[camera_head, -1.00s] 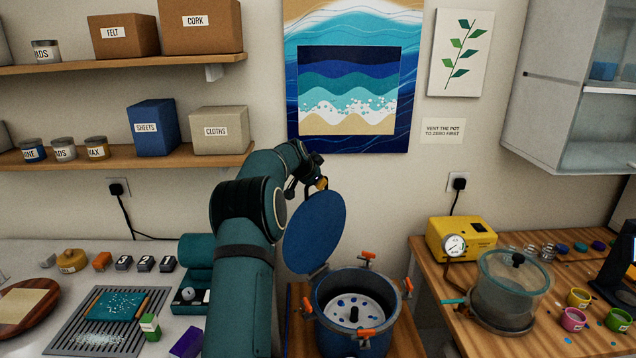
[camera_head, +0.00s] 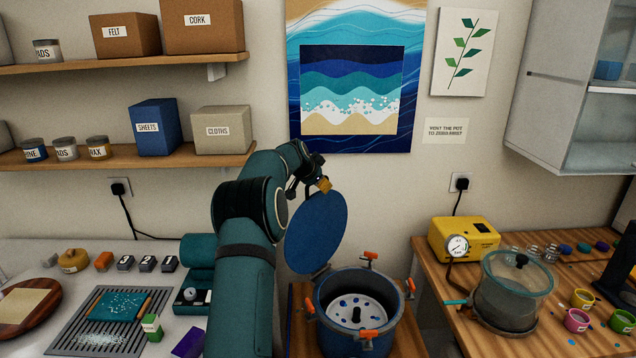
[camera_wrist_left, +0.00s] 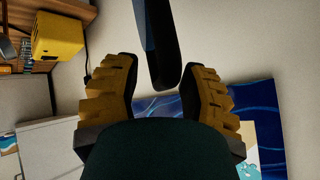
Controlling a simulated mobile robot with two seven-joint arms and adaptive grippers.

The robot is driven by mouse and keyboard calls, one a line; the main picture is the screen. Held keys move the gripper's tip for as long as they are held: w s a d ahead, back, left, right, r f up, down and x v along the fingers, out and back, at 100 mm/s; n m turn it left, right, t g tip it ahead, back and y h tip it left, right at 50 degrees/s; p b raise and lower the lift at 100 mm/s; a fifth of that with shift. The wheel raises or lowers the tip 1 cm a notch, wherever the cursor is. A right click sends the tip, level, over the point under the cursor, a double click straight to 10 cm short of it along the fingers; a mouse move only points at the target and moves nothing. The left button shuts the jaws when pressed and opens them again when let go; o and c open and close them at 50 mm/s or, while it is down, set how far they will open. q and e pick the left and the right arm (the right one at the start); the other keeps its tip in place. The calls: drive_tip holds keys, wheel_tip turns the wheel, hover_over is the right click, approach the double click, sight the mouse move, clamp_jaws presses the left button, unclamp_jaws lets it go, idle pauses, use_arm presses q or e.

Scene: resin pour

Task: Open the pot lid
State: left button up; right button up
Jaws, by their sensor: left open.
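The pot (camera_head: 357,338) is blue with orange clamps around its rim, and its inside with a white, blue-spotted disc shows. Its round blue lid (camera_head: 316,233) stands steeply tilted up at the pot's back left, clear of the opening. My left gripper (camera_head: 322,185) is at the lid's upper edge, partly hidden behind the lid and my arm. In the left wrist view my left gripper (camera_wrist_left: 157,92) is open, with a dark bar-like part (camera_wrist_left: 160,50), seemingly the lid or its handle, between the yellow fingers, apart from both. My right gripper is not in view.
A yellow pump (camera_head: 464,240) with a gauge and a clear-lidded chamber (camera_head: 514,290) stand on the wooden bench at right, near several small cups. A grey rack (camera_head: 108,315) and small items lie on the left table. Shelves hang above.

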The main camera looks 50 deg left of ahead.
use_arm(q)
drive_tip(key=v, duration=1.2)
drive_tip(key=shift+f, duration=0.1)
idle(0.4)
